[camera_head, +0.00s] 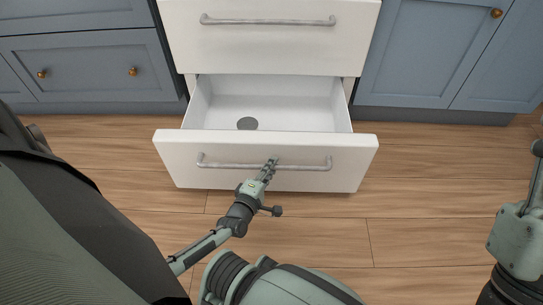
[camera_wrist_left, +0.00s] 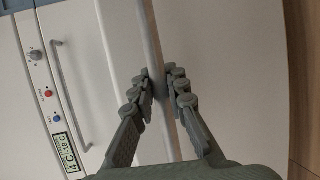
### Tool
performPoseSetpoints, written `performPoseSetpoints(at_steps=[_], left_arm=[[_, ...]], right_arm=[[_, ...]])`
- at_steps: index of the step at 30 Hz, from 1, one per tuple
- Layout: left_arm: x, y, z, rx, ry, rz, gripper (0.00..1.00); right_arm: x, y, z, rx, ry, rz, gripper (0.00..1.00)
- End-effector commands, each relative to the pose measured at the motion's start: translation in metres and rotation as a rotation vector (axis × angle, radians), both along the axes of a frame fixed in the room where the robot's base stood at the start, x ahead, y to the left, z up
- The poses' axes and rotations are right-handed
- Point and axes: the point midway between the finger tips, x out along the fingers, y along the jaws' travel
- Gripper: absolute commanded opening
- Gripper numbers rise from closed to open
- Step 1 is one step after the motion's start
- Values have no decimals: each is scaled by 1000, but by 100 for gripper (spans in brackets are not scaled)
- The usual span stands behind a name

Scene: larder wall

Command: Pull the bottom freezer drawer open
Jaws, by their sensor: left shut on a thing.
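The white bottom freezer drawer (camera_head: 265,180) stands well out from the cabinet in the head view, with its inside showing. Its grey bar handle (camera_head: 220,166) runs across the front. My left gripper (camera_head: 271,164) is shut on this handle near its middle. In the left wrist view the two fingers of my left gripper (camera_wrist_left: 166,84) close on either side of the bar handle (camera_wrist_left: 150,35).
A dark round thing (camera_head: 247,123) lies inside the drawer. A closed white drawer (camera_head: 265,50) with its own handle is above. Blue cabinets (camera_head: 425,50) flank the freezer. The wooden floor (camera_head: 430,190) in front is clear. A control panel (camera_wrist_left: 50,100) shows in the wrist view.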

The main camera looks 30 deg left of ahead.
Motion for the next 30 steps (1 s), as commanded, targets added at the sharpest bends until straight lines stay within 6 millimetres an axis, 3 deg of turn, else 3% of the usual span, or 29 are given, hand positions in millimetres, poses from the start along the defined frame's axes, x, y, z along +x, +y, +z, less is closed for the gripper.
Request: performPoseSetpoints(at_steps=[1, 2, 7, 17, 30], left_arm=[[0, 0, 0, 0, 0, 0, 0], [0, 0, 0, 0, 0, 0, 16], [0, 0, 0, 0, 0, 0, 36], [-4, 0, 0, 0, 1, 0, 36], [-66, -10, 12, -1, 1, 1, 36]], right_arm=[[0, 0, 0, 0, 0, 0, 40], [0, 0, 0, 0, 0, 0, 40], [0, 0, 0, 0, 0, 0, 40], [-1, 0, 1, 2, -2, 0, 40], [0, 0, 0, 1, -2, -1, 40]])
